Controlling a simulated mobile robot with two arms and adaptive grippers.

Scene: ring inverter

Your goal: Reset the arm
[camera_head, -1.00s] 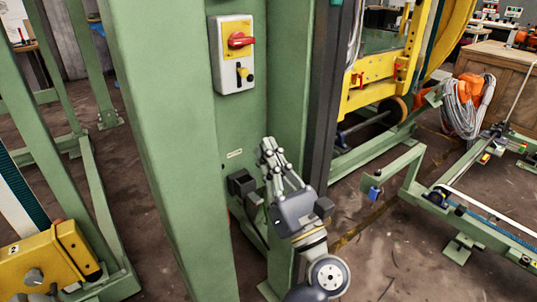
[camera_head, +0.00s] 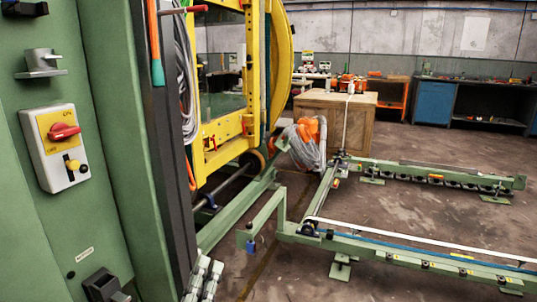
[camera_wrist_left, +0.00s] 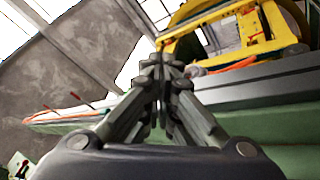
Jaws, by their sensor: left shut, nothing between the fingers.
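My left gripper (camera_head: 204,278) shows at the bottom edge of the head view, in front of the green machine column; only its finger part is in the picture. In the left wrist view its fingers (camera_wrist_left: 160,75) come together at the tips, shut with nothing between them. The fingers point up towards the bright windows and the yellow frame. The gripper is apart from the switch box (camera_head: 55,145) with its red rotary knob (camera_head: 64,131), which is on the green column to the left and higher up. My right gripper is in neither view.
The green column (camera_head: 30,230) stands close at the left. A yellow ring frame (camera_head: 254,60) is behind it. Green conveyor rails (camera_head: 420,250) lie at the right. A wooden crate (camera_head: 320,110) and a blue cabinet (camera_head: 434,100) stand farther back. Open floor lies between them.

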